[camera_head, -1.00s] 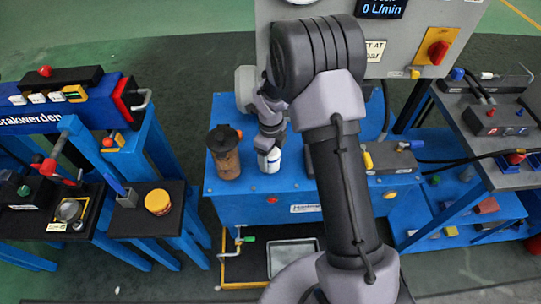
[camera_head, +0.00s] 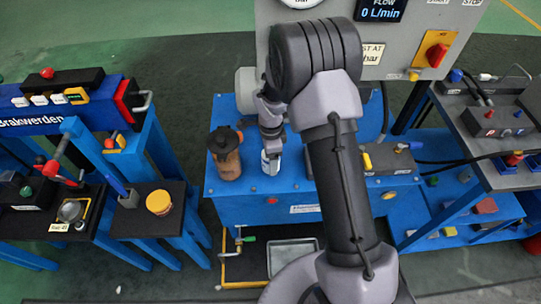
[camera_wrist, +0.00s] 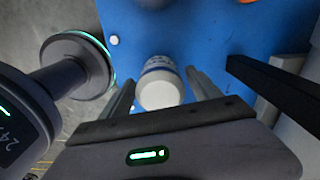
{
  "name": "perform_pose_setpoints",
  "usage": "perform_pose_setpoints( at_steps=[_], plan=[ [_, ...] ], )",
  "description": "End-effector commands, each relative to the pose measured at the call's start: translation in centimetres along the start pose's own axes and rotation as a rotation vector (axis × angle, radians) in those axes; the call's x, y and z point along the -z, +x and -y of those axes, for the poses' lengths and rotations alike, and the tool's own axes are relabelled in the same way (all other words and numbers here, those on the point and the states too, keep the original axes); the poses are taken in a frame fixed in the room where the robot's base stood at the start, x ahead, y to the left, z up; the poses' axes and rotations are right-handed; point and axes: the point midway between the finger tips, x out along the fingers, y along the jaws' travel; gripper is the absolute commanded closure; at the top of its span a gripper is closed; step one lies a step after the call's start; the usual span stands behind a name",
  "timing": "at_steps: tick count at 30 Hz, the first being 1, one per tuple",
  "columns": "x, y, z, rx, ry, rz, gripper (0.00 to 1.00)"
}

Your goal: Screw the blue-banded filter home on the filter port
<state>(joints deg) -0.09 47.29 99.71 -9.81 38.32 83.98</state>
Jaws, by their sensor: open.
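The filter (camera_head: 271,165) is a small white cylinder at the front of the blue tank top in the head view. In the wrist view the filter (camera_wrist: 160,88) shows its pale round end and a thin blue band with small print. My gripper (camera_head: 271,150) is over the filter in the head view. In the wrist view my gripper (camera_wrist: 163,92) is open, with one finger on each side of the filter and a gap at both sides. The filter port is not visible; I cannot tell whether it lies under the filter.
A brown canister with a black cap (camera_head: 225,155) stands close left of the filter on the blue tank (camera_head: 255,205). A grey valve block (camera_head: 385,165) is to the right. A panel with a red switch (camera_head: 436,54) rises behind. A tray (camera_head: 292,258) lies on the floor in front.

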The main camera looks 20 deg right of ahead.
Motion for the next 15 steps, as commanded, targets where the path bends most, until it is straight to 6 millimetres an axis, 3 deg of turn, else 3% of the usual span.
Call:
perform_pose_setpoints(
  at_steps=[15],
  plan=[
    [0.03,-0.27,-0.06,0.0,-0.838,0.0,0.28]
  ],
)
